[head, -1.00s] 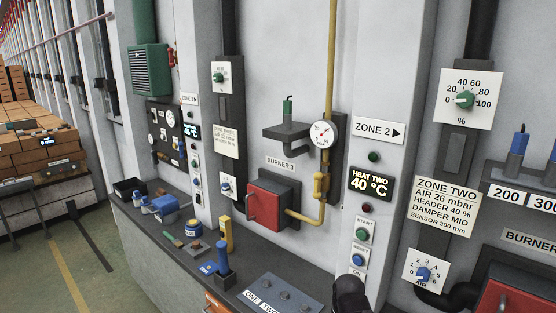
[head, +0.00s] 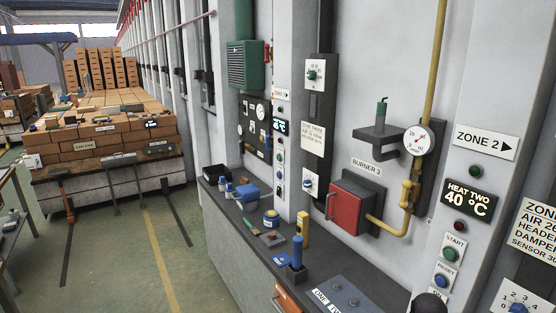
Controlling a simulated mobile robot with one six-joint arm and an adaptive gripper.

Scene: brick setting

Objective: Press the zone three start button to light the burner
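A narrow far panel stands left of the burner marked BURNER 3, with a small zone sign (head: 281,94) whose number I cannot read surely. Below it are a 40 °C display (head: 279,125) and a column of small buttons (head: 279,172); their labels are too small to read. The red burner box (head: 349,208) is on the wall, and no flame shows. The nearer panel, under the ZONE 2 sign (head: 485,141), has a HEAT TWO display (head: 468,199), a green START button (head: 450,254) and a blue RESET button (head: 442,281). My gripper's fingers are not visible; a dark rounded part shows at the bottom edge.
A dark bench (head: 245,228) runs below the panels, holding a blue-handled tool (head: 297,252), a yellow block (head: 303,229) and a black bin (head: 217,171). Stacked bricks (head: 100,128) stand on a cart at left. The green floor (head: 190,265) between is open.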

